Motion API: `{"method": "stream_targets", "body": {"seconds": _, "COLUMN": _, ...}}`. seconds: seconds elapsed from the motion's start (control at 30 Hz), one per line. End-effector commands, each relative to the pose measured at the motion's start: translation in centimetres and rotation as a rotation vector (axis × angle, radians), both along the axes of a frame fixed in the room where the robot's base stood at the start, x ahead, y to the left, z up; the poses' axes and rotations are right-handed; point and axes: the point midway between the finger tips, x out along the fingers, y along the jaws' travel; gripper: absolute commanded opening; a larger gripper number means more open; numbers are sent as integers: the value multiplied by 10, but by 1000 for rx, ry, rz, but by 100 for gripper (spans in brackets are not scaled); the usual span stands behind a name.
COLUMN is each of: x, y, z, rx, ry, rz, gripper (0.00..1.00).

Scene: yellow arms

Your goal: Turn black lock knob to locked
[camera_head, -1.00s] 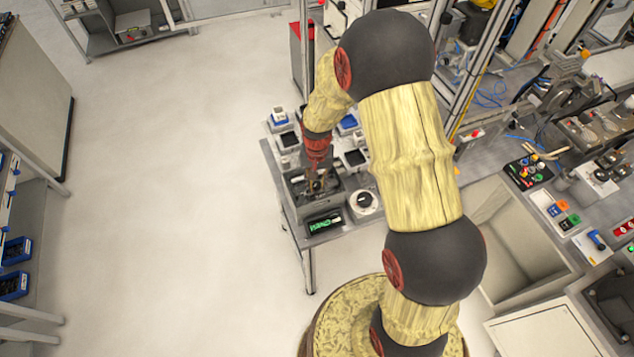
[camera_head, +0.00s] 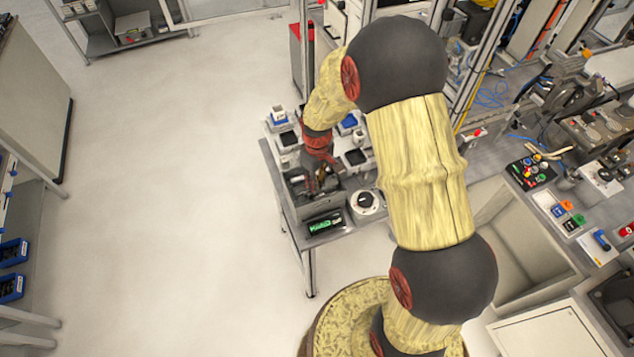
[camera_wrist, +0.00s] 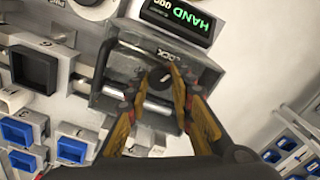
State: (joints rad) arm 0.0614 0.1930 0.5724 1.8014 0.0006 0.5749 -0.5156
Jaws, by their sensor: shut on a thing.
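The black lock knob (camera_wrist: 158,76) sits on a grey metal block (camera_wrist: 205,72) beside the word LOCK in the wrist view. A small pale mark shows on its face. My gripper (camera_wrist: 153,79) has its yellow fingers on either side of the knob and is shut on it. The fingers hide part of the knob. In the head view, my gripper (camera_head: 318,186) reaches down over the block at the front of a small table (camera_head: 296,231); the knob itself is hard to make out there.
Small square trays (camera_head: 289,139) stand behind. The floor to the left is clear.

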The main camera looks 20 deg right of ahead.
Motion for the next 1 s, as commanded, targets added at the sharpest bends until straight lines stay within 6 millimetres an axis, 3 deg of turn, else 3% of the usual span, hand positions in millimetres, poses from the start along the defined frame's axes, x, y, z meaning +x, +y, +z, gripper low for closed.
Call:
{"method": "stream_targets", "body": {"seconds": 0.5, "x": 1, "y": 0, "z": 0, "rx": 0, "ry": -2, "rz": 412, "gripper": 0}}
{"method": "stream_targets", "body": {"seconds": 1.0, "x": 1, "y": 0, "z": 0, "rx": 0, "ry": -2, "rz": 542, "gripper": 0}}
